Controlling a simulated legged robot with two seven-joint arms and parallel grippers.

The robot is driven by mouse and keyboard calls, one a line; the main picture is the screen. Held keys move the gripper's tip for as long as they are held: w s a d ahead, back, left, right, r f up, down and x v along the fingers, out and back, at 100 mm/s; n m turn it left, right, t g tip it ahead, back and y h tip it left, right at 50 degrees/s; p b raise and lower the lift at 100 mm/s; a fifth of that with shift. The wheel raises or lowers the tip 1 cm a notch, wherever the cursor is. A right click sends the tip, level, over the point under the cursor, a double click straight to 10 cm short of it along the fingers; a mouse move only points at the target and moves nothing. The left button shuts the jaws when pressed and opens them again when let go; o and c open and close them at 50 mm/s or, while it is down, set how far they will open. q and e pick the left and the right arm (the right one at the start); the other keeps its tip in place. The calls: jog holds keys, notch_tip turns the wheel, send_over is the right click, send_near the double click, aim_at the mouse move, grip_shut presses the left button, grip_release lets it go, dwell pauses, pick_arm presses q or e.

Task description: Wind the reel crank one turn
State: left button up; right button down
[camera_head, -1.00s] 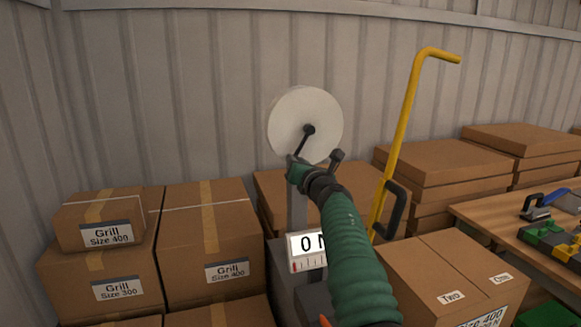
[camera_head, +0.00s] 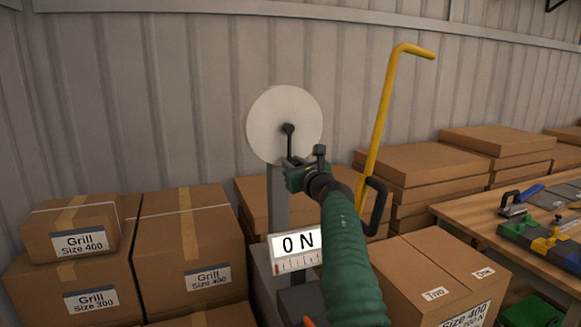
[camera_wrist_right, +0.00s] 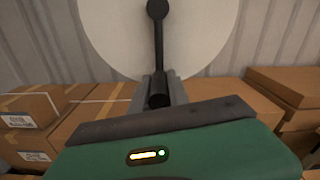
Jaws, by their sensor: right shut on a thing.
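The white round reel (camera_head: 268,112) stands on a grey post (camera_head: 278,215) in front of the corrugated wall. Its black crank (camera_head: 289,140) points almost straight down from the hub. My right gripper (camera_head: 294,168) is shut on the handle at the crank's lower end. In the right wrist view, the crank (camera_wrist_right: 158,40) hangs from the hub, and its handle (camera_wrist_right: 158,92) runs down to my gripper; the fingertips are largely hidden there. My left gripper is not in view.
A gauge (camera_head: 297,250) reading "0 N" sits below the reel. Cartons (camera_head: 188,240) stand on the left, more cartons (camera_head: 430,265) on the right. A yellow bent bar (camera_head: 379,120) with a black handle rises just right of my arm. A workbench (camera_head: 470,218) holds tools.

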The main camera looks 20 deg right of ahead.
jog(key=shift+f, duration=0.15)
jog(key=c, duration=1.3)
grip_release()
jog(key=shift+d, duration=0.1)
jog(key=shift+o, duration=0.2)
jog(key=s+b, duration=0.2)
jog(key=s, duration=0.1)
jog(key=s+b, duration=0.1)
jog(key=shift+s+f+b, duration=0.25)
jog(key=shift+s+b, duration=0.15)
jog(key=s+b, duration=0.2)
jog(key=s, duration=1)
jog(key=shift+r, duration=0.25)
